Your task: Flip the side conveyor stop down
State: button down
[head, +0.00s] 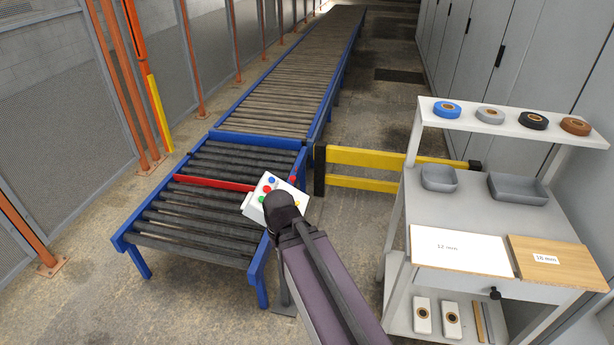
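The side conveyor (190,226) is a short blue-framed roller section at the front left of the head view. A red bar (213,183), which looks like its stop, spans the rollers crosswise. The bar's right end runs behind a white control box (254,210) with several coloured buttons. Whether the bar stands up or lies flat is hard to tell. My arm comes in from the lower right, and its dark joint covers part of the control box. No gripper fingers show, so I cannot see whether they hold anything.
A long roller conveyor (300,75) runs on behind. A yellow barrier (350,156) stands right of it. A white workbench (395,238) with boards, trays and tape rolls is at the right. A mesh fence with orange posts lines the left. The side conveyor's rollers look empty.

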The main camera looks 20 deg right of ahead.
jog(key=shift+d, duration=0.45)
jog(key=shift+s+f, duration=0.1)
jog(key=shift+f, duration=0.05)
